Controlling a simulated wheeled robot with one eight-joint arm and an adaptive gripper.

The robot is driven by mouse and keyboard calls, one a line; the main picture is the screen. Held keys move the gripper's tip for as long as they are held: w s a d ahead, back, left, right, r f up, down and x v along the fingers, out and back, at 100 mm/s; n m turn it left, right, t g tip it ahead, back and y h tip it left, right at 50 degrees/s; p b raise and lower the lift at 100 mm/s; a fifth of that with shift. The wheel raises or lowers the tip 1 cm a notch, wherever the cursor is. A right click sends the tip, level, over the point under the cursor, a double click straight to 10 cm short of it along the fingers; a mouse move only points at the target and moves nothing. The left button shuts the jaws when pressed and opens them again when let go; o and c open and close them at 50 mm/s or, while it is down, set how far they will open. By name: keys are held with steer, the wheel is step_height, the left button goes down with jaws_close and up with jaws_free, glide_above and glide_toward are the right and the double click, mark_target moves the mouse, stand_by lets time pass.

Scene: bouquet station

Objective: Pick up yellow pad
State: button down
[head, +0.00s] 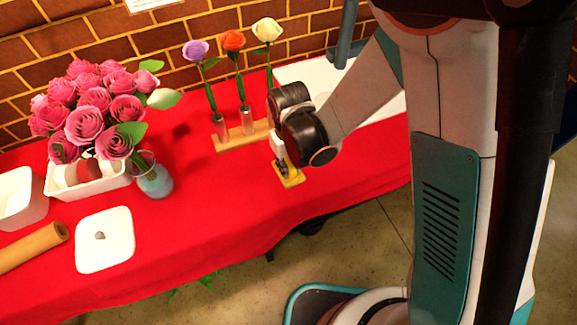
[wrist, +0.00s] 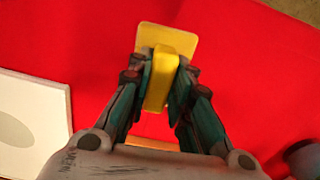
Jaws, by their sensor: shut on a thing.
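The yellow pad (head: 292,180) is near the right part of the red table, in front of the wooden flower stand. In the wrist view the yellow pad (wrist: 180,42) shows a flat plate with a raised yellow grip block on it. My gripper (head: 283,167) reaches down onto it from above. In the wrist view my gripper (wrist: 162,75) has a finger on each side of the raised block and is shut on it. Whether the pad touches the cloth is hard to tell.
A wooden stand (head: 226,144) with purple, orange and cream flowers is just behind my gripper. Pink roses (head: 93,108), a glass vase (head: 154,179), a white lid (head: 104,240) and a brown roll (head: 33,246) are at left. The red cloth (head: 215,205) is clear in the middle.

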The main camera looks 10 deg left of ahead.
mark_target(289, 164)
steer(key=shift+r, duration=0.1)
step_height(289, 164, up, 20)
steer(key=p, duration=0.7)
